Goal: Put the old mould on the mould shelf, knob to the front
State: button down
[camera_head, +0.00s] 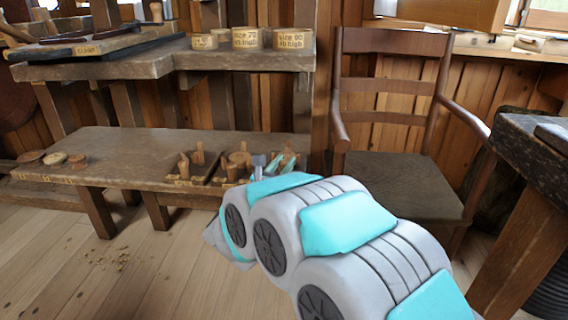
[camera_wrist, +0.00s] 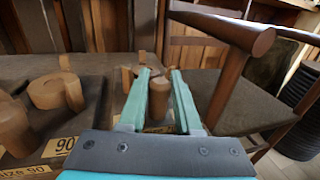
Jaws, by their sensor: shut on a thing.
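My gripper (camera_wrist: 161,105) has its two teal fingers on either side of an upright wooden piece (camera_wrist: 160,96), shut on it. Its base is largely hidden, and I cannot tell for sure that it is the old mould. In the head view my gripper (camera_head: 274,166) is over the right part of the low bench (camera_head: 120,148), and my arm hides part of that area. Left of it in the wrist view is a ring-shaped wooden mould (camera_wrist: 50,92) with an upright knob, beside a "size 90" label (camera_wrist: 58,147).
Shallow trays with wooden pieces (camera_head: 190,165) stand on the low bench. Labelled wooden blocks (camera_head: 247,39) stand on the upper shelf (camera_head: 240,60). Flat discs (camera_head: 54,158) lie at the bench's left; its middle is clear. A wooden armchair (camera_head: 400,180) stands close on the right.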

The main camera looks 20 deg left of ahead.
jog(key=shift+f, duration=0.1)
jog(key=c, duration=0.6)
grip_release()
jog(key=shift+r, duration=0.2)
jog(key=s+b, duration=0.1)
jog(key=s, duration=1.1)
jog(key=shift+a, duration=0.15)
